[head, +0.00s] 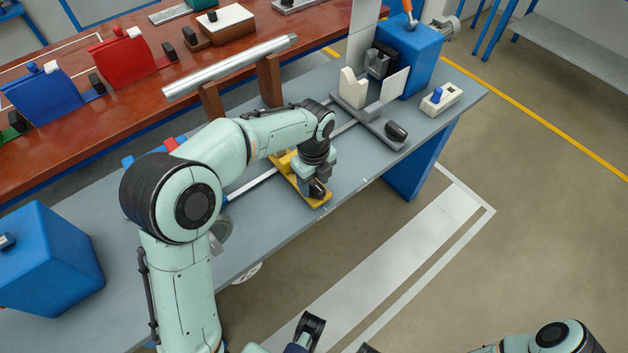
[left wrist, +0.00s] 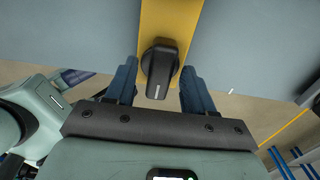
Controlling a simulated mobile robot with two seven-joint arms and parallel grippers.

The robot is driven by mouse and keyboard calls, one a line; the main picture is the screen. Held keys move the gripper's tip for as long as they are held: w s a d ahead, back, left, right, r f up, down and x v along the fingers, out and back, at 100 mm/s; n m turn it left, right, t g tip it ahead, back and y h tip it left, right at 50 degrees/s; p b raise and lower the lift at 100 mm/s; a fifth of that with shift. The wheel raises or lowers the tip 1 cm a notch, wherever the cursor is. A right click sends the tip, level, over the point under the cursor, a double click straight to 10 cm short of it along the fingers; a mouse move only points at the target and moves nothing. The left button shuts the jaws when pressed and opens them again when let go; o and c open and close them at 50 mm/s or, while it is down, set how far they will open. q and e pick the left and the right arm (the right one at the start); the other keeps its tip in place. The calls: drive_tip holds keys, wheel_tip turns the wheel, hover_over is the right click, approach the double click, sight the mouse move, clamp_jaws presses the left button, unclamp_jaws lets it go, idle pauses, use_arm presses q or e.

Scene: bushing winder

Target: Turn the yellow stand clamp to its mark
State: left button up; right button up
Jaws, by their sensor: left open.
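The yellow stand (head: 281,163) is a flat yellow bar lying across the grey bench top, reaching its front edge. Its clamp is a black lever knob (head: 317,188) at the near end of the bar. My left gripper (head: 312,182) is over that end, pointing down. In the left wrist view the black clamp knob (left wrist: 160,65) stands between the two blue fingers of my left gripper (left wrist: 160,88), with a gap on each side. The gripper is open and holds nothing. I cannot make out the mark. Dark finger-like parts of mine show at the bottom edge; their state is unclear.
A grey rail (head: 262,180) runs along the bench (head: 290,225). At its right end are a white bracket (head: 352,88), another black lever (head: 396,131) and a blue housing (head: 408,60). A silver bar (head: 230,66) lies on brown supports behind. Floor in front is clear.

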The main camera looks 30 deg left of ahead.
use_arm(q)
drive_tip(key=shift+c, duration=0.3)
clamp_jaws()
drive_tip(key=shift+n, duration=0.3)
use_arm(e)
drive_tip(key=shift+r, duration=0.25)
use_arm(q)
drive_tip(key=n+p, duration=0.2)
drive_tip(key=shift+n, duration=0.4)
drive_tip(key=n+p, duration=0.1)
drive_tip(key=n, duration=0.3)
drive_tip(key=shift+n+p, duration=0.3)
drive_tip(key=shift+p, duration=0.1)
drive_tip(key=n+p, duration=0.1)
drive_tip(key=n, duration=0.3)
drive_tip(key=shift+n, duration=0.3)
drive_tip(key=n+p, duration=0.1)
drive_tip(key=n, duration=0.4)
use_arm(e)
drive_tip(key=shift+g, duration=0.4)
drive_tip(key=r, duration=0.2)
drive_tip(key=s+r, duration=0.1)
drive_tip(key=r, duration=0.1)
drive_tip(key=shift+r, duration=0.2)
use_arm(q)
drive_tip(key=shift+w+n, duration=0.1)
drive_tip(key=shift+n, duration=0.2)
